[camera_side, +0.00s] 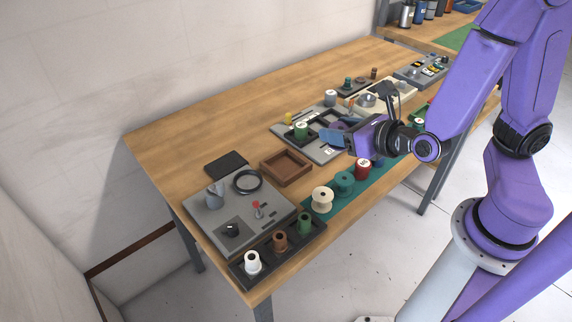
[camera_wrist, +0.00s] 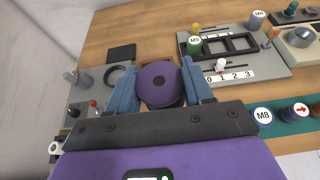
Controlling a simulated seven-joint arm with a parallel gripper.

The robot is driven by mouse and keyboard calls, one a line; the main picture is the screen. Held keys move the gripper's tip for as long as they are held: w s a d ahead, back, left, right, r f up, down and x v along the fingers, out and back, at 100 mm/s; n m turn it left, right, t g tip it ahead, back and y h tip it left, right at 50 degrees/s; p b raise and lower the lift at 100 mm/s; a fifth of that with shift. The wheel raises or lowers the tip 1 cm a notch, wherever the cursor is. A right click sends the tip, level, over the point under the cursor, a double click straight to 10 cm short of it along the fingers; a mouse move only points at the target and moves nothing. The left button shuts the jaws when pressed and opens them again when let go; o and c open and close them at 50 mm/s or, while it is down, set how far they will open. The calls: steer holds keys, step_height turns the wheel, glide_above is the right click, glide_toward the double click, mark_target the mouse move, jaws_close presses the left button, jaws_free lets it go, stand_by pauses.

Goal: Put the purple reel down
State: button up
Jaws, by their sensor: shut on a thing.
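In the side view, my gripper (camera_side: 338,138) is over the middle of the bench, near the front of the slotted grey panel. The reel is mostly hidden there by the fingers, and its exact height above the bench cannot be told.
The grey panel (camera_wrist: 270,66) carries a green M5 reel (camera_wrist: 194,45) beside black slots. A brown square tray (camera_side: 286,166) looks empty. Several reels stand on the green mat (camera_side: 378,181) along the front. A knob-and-lever panel (camera_side: 215,218) is at left. Bare wood lies behind.

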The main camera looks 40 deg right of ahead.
steer(key=w+a+f, duration=0.1)
steer(key=w+f, duration=0.2)
steer(key=w, duration=0.1)
steer(key=w+a+f, duration=0.1)
steer(key=w+f, duration=0.2)
steer(key=w, duration=0.1)
steer(key=w+f, duration=0.3)
steer(key=w, duration=0.2)
steer(key=shift+a+f, duration=0.2)
steer(key=shift+a, duration=0.2)
steer(key=shift+w+f, duration=0.15)
steer(key=shift+f, duration=0.05)
steer(key=shift+w+f, duration=0.1)
steer(key=shift+f, duration=1.5)
steer(key=shift+f, duration=0.15)
steer(key=shift+f, duration=0.3)
steer(key=shift+f, duration=0.2)
